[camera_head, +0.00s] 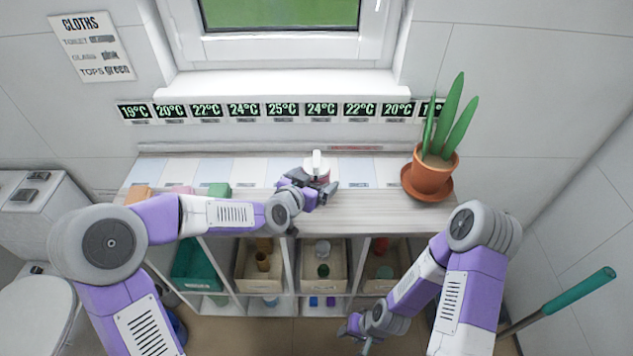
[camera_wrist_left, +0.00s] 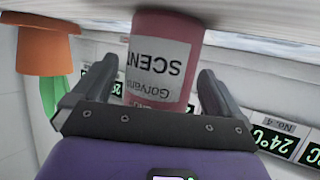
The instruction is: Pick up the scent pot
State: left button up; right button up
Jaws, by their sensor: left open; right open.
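The scent pot (camera_head: 317,170) stands on the counter below the window, with a pink body and a white top in the head view. In the left wrist view, which is upside down, the pink pot (camera_wrist_left: 160,62) shows a white label reading SCENT. My left gripper (camera_head: 318,190) is at the pot, with its open fingers on either side of it in the left wrist view (camera_wrist_left: 150,90). I cannot tell whether either finger touches the pot. My right gripper (camera_head: 355,335) is open and low, in front of the shelves, away from the pot.
A potted plant (camera_head: 432,175) stands on the counter's right end. Orange, pink and green cloths (camera_head: 218,190) lie at the left. Temperature displays (camera_head: 282,110) line the wall behind. Bins (camera_head: 322,268) fill the shelves below. The counter between pot and plant (camera_head: 370,200) is mostly clear.

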aim_at(317, 157)
pick_arm(q)
jog(key=shift+x, duration=0.9)
jog(key=shift+r, duration=0.1)
jog(key=shift+c, duration=0.5)
jog(key=c, duration=1.1)
notch_tip(317, 157, up, 10)
jog(key=p, duration=0.3)
